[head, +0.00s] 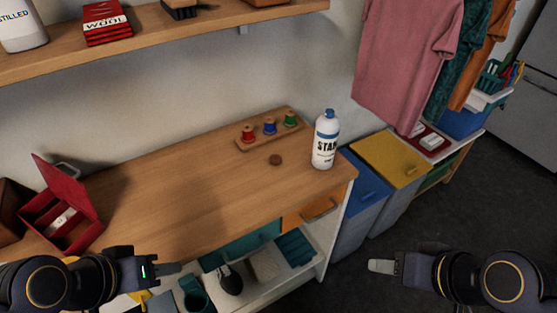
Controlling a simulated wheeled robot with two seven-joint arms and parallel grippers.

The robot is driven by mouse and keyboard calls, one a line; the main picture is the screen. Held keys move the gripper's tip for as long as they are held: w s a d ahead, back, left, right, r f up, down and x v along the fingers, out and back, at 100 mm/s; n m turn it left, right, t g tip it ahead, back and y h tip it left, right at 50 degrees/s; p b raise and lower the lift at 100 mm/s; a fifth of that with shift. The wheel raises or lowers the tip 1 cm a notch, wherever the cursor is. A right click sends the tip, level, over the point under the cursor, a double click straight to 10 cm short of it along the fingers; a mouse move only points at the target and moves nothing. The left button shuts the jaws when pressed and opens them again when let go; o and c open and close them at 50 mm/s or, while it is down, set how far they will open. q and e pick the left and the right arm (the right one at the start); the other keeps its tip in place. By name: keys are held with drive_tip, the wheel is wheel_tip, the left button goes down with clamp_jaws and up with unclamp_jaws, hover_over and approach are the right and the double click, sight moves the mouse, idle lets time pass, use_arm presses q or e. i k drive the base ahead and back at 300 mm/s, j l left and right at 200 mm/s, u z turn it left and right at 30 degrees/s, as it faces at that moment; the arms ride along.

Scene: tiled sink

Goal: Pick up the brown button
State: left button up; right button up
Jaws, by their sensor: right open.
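The brown button (275,160) is a small round disc lying on the wooden counter (190,190). It sits in front of a wooden spool holder and to the left of a white bottle, apart from both. My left gripper (180,267) is at the lower left, in front of the counter's front edge, well short of the button. Its fingers show edge-on, so its opening cannot be made out. My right gripper (370,265) is at the lower right, beyond the counter's right end, over the floor. It is open and holds nothing.
The spool holder (243,144) carries red, blue and green spools. The white bottle (324,142) stands near the counter's right end. An open red box (85,237) stands at the left. A shelf (180,38) hangs above. Bins with blue (365,180) and yellow (390,157) lids stand right.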

sight(274, 160)
drive_tip(key=i+l, duration=0.15)
drive_tip(key=l, duration=0.15)
drive_tip(key=i+l, duration=0.1)
drive_tip(key=l, duration=0.2)
drive_tip(key=i+l, duration=0.15)
drive_tip(key=l, duration=0.15)
drive_tip(key=i+l+u, duration=0.1)
drive_tip(key=u, duration=0.3)
drive_tip(key=l+u, duration=0.6)
drive_tip(key=u, duration=0.15)
drive_tip(key=l+u, duration=0.25)
drive_tip(key=u, duration=1.25)
drive_tip(key=k+l, duration=0.15)
drive_tip(key=l, duration=0.1)
